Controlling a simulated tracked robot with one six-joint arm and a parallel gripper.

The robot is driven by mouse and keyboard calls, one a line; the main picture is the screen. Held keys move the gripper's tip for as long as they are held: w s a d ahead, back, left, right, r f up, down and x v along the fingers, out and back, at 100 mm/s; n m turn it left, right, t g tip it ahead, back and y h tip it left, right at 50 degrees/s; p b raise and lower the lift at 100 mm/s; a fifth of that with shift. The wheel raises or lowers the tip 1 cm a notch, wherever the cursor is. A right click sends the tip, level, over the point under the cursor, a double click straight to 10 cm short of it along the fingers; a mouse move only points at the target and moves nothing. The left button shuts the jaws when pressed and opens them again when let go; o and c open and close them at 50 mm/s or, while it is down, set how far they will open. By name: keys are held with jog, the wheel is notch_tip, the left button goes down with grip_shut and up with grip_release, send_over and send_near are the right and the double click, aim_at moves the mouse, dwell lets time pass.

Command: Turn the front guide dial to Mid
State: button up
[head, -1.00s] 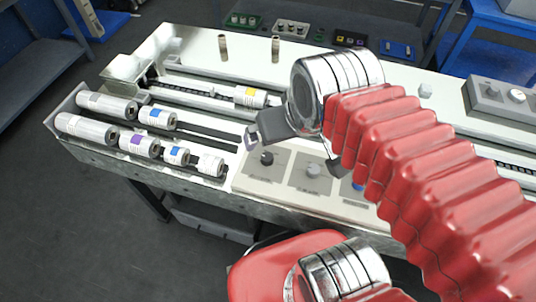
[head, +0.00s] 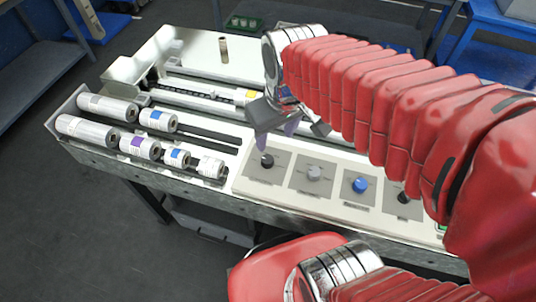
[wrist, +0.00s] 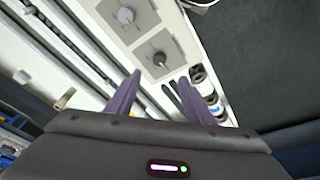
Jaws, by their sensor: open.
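A light control panel (head: 232,186) on the machine's near side carries a row of dials on grey plates. From the left they are a black dial (head: 267,160), a grey dial (head: 314,173), a blue dial (head: 360,185) and another dark dial (head: 404,197). Their labels are too small to read, so I cannot tell which is the front guide dial. My gripper (head: 290,130) is open and empty above and behind the two left dials. In the wrist view, the dark dial (wrist: 159,58) shows just beyond the open fingers, with the grey dial (wrist: 126,15) farther up.
Several labelled rolls (head: 140,146) lie in a tray left of the panel. A small tan cylinder (head: 223,50) stands on the back deck. My arm covers the machine's right side.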

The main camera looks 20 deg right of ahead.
aim_at(268, 159)
jog(key=w+n+g, duration=0.1)
jog(key=n, duration=0.5)
jog(key=w+f+n+g, duration=0.1)
jog(key=w+n, duration=0.1)
jog(key=n, duration=0.3)
jog(key=w+f+n, duration=0.1)
jog(key=w+n, duration=0.1)
jog(key=n, duration=0.4)
jog(key=shift+n+g, duration=0.3)
jog(key=shift+g, duration=0.1)
jog(key=shift+f, duration=0.1)
notch_tip(268, 159, down, 14)
jog(key=shift+r, duration=0.15)
jog(key=shift+c, duration=0.3)
jog(key=c, duration=1)
